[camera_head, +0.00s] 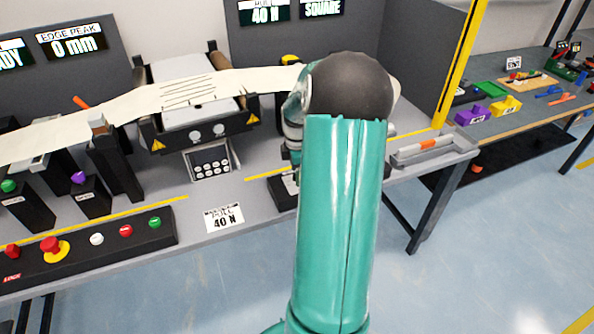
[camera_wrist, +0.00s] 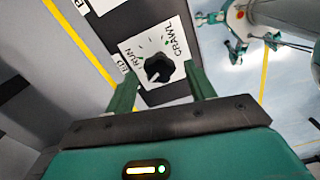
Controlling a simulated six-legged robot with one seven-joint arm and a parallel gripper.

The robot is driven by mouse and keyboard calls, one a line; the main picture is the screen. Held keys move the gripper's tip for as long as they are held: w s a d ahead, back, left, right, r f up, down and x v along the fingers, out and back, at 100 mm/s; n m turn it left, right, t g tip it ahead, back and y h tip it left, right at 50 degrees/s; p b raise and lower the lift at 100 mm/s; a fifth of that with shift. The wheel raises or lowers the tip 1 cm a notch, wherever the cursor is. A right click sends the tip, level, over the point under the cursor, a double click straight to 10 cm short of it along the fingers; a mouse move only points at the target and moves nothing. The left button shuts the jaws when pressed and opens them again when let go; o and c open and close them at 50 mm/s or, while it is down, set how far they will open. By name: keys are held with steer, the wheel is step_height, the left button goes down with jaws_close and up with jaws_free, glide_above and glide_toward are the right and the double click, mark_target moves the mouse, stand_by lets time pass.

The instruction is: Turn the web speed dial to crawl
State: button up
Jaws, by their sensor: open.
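The web speed dial (camera_wrist: 158,68) is a black round knob on a white plate (camera_wrist: 140,44) marked RUN and CRAWL, in the upper middle of the wrist view. I cannot tell for sure which mark its pointer faces. My gripper (camera_wrist: 160,72) is open, with one green finger on each side of the knob. I cannot tell whether the fingers touch it. In the head view my teal arm hides the gripper and the dial. Part of a dark box with a white plate (camera_head: 284,191) shows just left of the arm.
A pale web strip (camera_head: 130,103) runs over the rollers at the back. A grey tray (camera_head: 433,151) is at right. A yellow post (camera_head: 460,65) stands behind it.

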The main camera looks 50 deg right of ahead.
steer(key=shift+c, duration=0.2)
steer(key=c, duration=0.9)
